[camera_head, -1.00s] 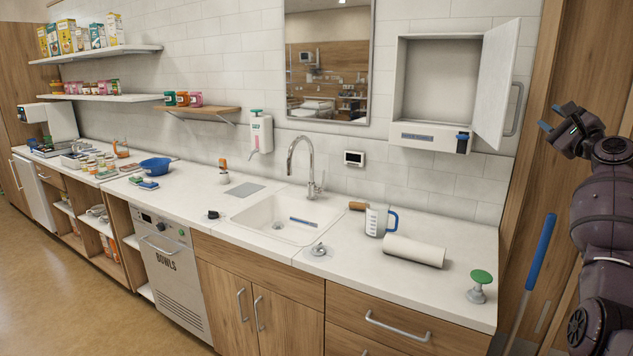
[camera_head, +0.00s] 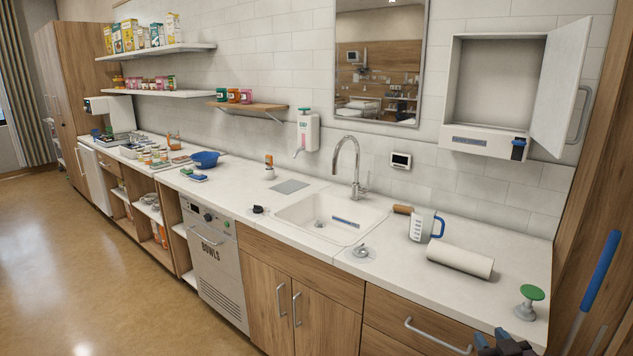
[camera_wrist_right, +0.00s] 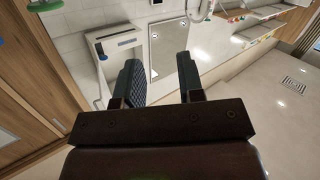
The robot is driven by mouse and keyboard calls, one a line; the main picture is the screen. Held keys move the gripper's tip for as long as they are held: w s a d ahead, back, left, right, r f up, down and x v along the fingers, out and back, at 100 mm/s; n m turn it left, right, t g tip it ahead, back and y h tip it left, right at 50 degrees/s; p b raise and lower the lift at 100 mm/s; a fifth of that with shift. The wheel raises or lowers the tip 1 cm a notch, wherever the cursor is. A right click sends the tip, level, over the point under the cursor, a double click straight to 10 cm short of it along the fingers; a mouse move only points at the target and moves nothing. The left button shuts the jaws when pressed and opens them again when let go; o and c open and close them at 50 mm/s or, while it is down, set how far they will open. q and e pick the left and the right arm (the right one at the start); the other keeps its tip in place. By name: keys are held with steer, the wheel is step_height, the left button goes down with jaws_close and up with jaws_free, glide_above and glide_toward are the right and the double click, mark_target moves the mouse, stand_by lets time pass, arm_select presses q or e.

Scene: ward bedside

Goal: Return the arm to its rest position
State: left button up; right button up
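My right gripper (camera_head: 505,345) shows at the bottom edge of the head view, in front of the counter's right end and below the green-topped stopper. Only its dark tips and a little of the body show there. In the right wrist view, its two dark ridged fingers (camera_wrist_right: 160,72) stand apart with nothing between them. The mirror shows beyond the gap. The rest of my right arm is out of the head view. My left arm and gripper are not in view.
The white counter (camera_head: 445,290) holds a paper roll (camera_head: 460,261), a measuring jug (camera_head: 422,226) and a green-topped stopper (camera_head: 528,302) near my right gripper. A blue-handled pole (camera_head: 602,268) stands at the right. The wall cabinet's door (camera_head: 566,88) hangs open. The floor (camera_head: 110,260) at left is clear.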

steer(key=s+a+f+g, duration=0.2)
steer(key=s+a+f, duration=0.2)
steer(key=s+f, duration=0.4)
steer(key=s+a+f+m+g, duration=0.1)
steer(key=s+a+f+g, duration=0.1)
steer(key=s+f, duration=0.7)
steer(key=s+a, duration=0.1)
steer(key=s, duration=0.5)
steer(key=shift+a+g, duration=0.35)
steer(key=shift+g, duration=0.05)
